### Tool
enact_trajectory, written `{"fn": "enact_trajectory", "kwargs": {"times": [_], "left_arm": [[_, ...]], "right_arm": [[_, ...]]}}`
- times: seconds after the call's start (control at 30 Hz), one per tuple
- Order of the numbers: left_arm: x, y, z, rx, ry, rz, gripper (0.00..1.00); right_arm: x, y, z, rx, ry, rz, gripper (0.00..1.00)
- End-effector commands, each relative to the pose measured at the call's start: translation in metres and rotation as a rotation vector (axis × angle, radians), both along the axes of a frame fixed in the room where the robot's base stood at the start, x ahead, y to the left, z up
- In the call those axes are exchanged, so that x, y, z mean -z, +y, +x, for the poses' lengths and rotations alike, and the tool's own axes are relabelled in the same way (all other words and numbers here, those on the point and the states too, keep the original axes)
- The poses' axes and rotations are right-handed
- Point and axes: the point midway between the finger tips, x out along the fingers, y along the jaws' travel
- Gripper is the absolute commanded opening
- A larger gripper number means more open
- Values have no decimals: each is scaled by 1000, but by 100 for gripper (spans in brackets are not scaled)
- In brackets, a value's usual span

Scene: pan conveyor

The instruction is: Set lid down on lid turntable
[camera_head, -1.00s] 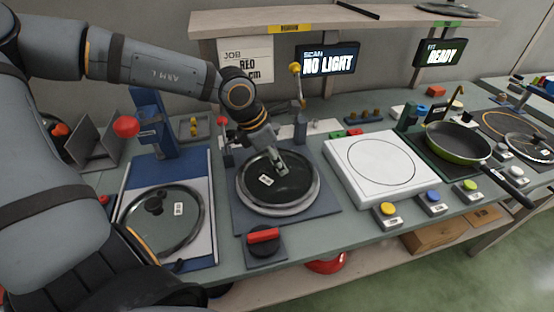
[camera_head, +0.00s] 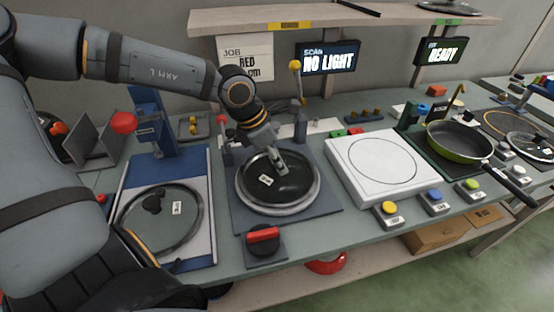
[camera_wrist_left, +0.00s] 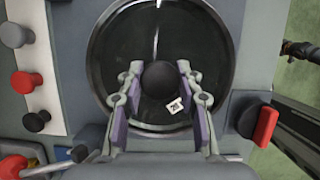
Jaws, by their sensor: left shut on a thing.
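A dark glass lid (camera_head: 292,184) with a pale label lies level on or just over the round lid turntable (camera_head: 250,207); whether it bears on it fully I cannot tell. My left gripper (camera_head: 281,165) comes down on it from the upper left and is shut on its knob. In the left wrist view the round black knob (camera_wrist_left: 160,80) sits between the two fingers (camera_wrist_left: 159,88), and the glass lid (camera_wrist_left: 125,50) spreads under them. My right gripper is not in view.
A second glass lid (camera_head: 135,222) lies on the blue-edged station at left. A red-handled knob (camera_head: 263,236) stands in front of the turntable. A white platform (camera_head: 413,183) is to its right, then a green pan (camera_head: 455,144). A screen (camera_head: 328,59) reads NO LIGHT.

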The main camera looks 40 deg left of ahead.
Motion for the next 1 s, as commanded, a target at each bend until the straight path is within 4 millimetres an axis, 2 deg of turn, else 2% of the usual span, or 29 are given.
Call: {"fn": "enact_trajectory", "kwargs": {"times": [0.43, 0.47, 0.63, 0.9, 1.0], "left_arm": [[0, 0, 0, 0, -1, 0, 0], [0, 0, 0, 0, -1, 0, 37], [0, 0, 0, 0, -1, 1, 60], [1, 0, 0, 0, 1, 1, 62], [-4, 0, 0, -1, -1, 1, 62]], "right_arm": [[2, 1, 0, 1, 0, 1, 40], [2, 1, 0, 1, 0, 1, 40], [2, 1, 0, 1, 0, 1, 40], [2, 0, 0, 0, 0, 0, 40], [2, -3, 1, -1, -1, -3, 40]]}}
